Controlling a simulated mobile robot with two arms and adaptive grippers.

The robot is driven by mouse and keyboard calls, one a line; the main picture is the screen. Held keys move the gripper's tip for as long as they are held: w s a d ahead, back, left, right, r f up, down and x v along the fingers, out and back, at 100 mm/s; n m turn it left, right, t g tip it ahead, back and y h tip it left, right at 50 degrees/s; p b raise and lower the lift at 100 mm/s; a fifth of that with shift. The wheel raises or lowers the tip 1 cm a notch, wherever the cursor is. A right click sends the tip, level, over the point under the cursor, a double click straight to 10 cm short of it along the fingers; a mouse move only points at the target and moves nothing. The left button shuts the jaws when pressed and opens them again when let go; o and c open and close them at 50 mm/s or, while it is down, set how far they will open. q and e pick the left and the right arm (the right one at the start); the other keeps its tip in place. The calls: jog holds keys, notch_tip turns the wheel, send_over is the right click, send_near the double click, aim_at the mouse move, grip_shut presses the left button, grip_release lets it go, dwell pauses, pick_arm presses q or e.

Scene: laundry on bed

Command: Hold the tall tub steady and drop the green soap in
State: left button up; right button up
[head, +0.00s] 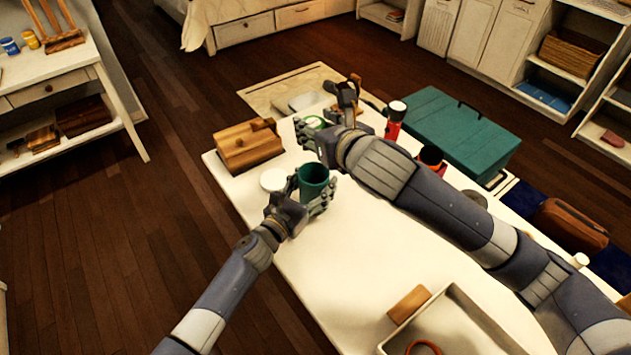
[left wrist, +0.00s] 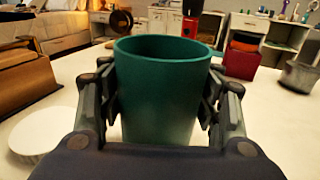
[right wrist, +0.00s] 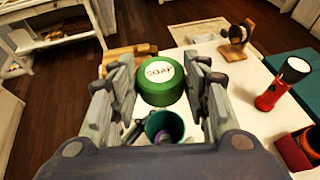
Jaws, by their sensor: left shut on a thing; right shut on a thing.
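The tall teal-green tub (head: 314,181) stands upright on the white table. My left gripper (head: 303,190) is shut around its sides; the left wrist view shows the tub (left wrist: 160,90) between both fingers. My right gripper (head: 325,135) is shut on the round green soap (right wrist: 161,82), which has a white label reading SOAP. The soap also shows in the head view (head: 314,122), partly hidden by the hand. It is held apart from the tub. In the right wrist view the tub's open mouth (right wrist: 165,127) shows below the soap, with something purplish inside.
A white round disc (head: 273,179) lies left of the tub, near a wooden box (head: 248,147). A red flashlight (head: 395,122), a red container (head: 431,158) and a teal case (head: 460,130) are to the right. A white tray (head: 455,325) is at the front.

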notch_tip(320, 180, down, 9)
dwell(1.0)
jog(key=o, duration=1.1)
jog(key=shift+o, duration=0.2)
jog(key=v, duration=1.2)
pick_arm(q)
jog(key=o, duration=1.1)
jog(key=shift+s, duration=0.1)
